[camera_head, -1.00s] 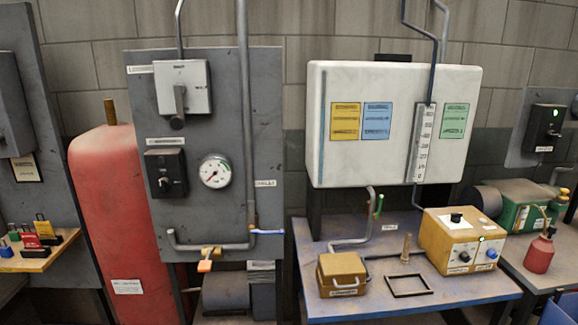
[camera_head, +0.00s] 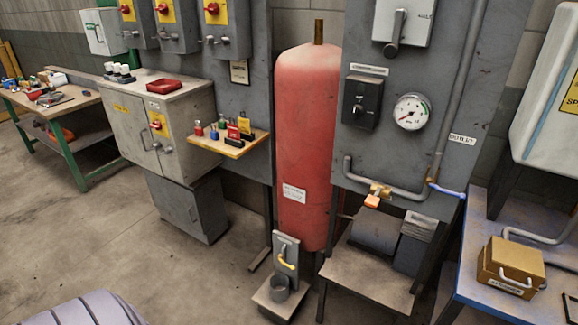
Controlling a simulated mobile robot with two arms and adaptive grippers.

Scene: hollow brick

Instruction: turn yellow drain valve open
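The yellow drain valve handle (camera_head: 287,259) shows low in the head view. It is on a small grey upright stand (camera_head: 286,249) at the foot of the red tank (camera_head: 308,150). A small grey cup (camera_head: 279,289) sits on the stand's base just below the handle. The handle looks slanted, running down to the right; I cannot tell its exact setting. An orange-handled valve (camera_head: 372,201) is on the pipe under the gauge (camera_head: 411,112). Neither of my grippers is in view.
A low grey table (camera_head: 368,283) stands right of the drain stand. A blue bench (camera_head: 470,250) with a tan box (camera_head: 511,266) is farther right. A grey cabinet (camera_head: 120,125) and a wooden shelf with padlocks (camera_head: 205,144) are left. Floor is free in front.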

